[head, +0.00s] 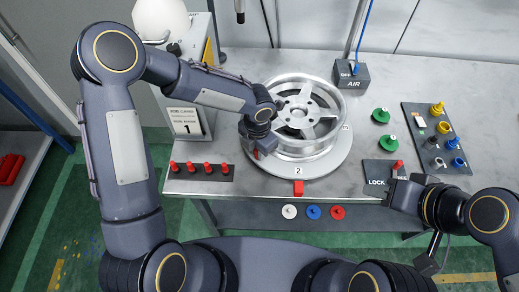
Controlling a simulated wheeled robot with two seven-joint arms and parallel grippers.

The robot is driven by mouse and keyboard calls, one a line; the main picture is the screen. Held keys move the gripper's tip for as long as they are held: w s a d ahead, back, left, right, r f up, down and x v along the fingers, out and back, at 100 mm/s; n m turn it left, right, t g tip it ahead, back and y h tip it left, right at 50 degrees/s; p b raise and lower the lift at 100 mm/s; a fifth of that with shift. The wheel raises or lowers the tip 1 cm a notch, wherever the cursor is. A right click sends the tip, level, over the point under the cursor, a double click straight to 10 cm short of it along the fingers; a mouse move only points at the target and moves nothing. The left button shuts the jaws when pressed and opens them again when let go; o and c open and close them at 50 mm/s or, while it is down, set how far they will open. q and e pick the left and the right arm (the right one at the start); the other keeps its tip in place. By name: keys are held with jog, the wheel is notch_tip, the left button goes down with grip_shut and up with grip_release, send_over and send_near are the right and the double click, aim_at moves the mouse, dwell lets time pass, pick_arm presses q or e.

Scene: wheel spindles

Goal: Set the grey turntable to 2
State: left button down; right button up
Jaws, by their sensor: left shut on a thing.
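The grey turntable (330,165) carries a silver wheel (300,110) on the bench. Its "2" label (298,170) is at the front, directly above the red pointer (298,188) on the bench edge. Another small label shows at its right rim, too small to read. My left gripper (257,148) is at the turntable's left rim, shut on a small red part there, mostly hidden by the fingers. My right gripper (392,190) is beside the LOCK plate (376,173), just below its red-knobbed lever (398,165); its fingers are too unclear to judge.
A row of red pegs (202,168) lies to the left, near a job card reading "1" (186,121). Green knobs (381,116) and a dark tray of fittings (437,138) are to the right. An AIR box (350,75) stands behind. White, blue and red buttons (313,212) sit below the front edge.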

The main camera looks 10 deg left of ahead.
pick_arm(q)
jog(key=shift+w+r, duration=0.1)
dwell(0.3)
jog(key=c, duration=1.3)
grip_release()
jog(key=shift+r+b, duration=0.45)
jog(key=shift+r, duration=3.4)
